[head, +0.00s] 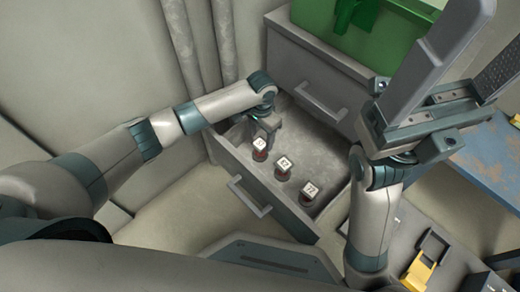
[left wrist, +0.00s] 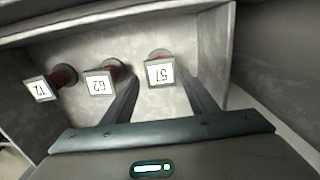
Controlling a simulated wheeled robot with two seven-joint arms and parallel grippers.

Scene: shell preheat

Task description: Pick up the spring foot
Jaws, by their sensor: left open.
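Three spring feet stand in a row in an open grey drawer, each with a dark red body and a square white numbered tag on top. The spring foot tagged 57 (head: 260,145) is at the left in the head view and also shows in the left wrist view (left wrist: 159,72). The spring foot tagged 62 (head: 283,165) is in the middle, and the one tagged 72 (head: 309,191) is at the right. My left gripper (head: 268,128) is open over the 57 foot, its fingers either side of it in the left wrist view. My right gripper (head: 470,62) is open and empty, raised at upper right.
The drawer (head: 256,196) has raised walls close around the left gripper. A grey cabinet (head: 315,75) with a green bin (head: 375,35) stands behind. A blue worn table (head: 490,165) and a yellow fixture (head: 426,262) are at right.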

